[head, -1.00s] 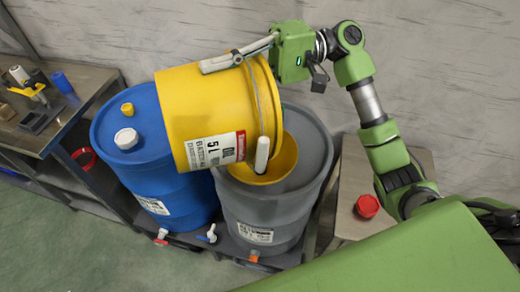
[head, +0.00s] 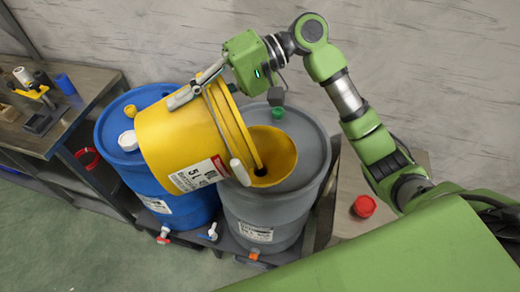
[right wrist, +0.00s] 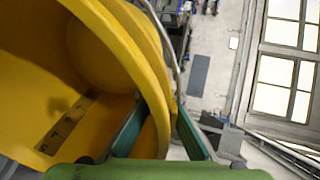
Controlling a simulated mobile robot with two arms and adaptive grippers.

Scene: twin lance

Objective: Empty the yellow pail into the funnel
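The yellow pail (head: 178,143) is tipped well over onto its side above the two drums, its mouth facing right. It carries a white and red label, and its wire handle hangs with a white grip. The yellow funnel (head: 280,150) sits in the top of the grey drum (head: 302,195), partly hidden behind the pail's rim. My right gripper (head: 192,90) is shut on the pail's rim; the right wrist view shows the pail wall (right wrist: 150,90) between the fingers. No liquid stream is visible. My left gripper is out of view.
A blue drum (head: 125,175) stands left of the grey one. A bench (head: 20,140) with tools is at the far left. A red cap (head: 364,206) lies on a surface at the right. A green cap (head: 277,113) and a small dark piece are behind the funnel. A wall closes the back.

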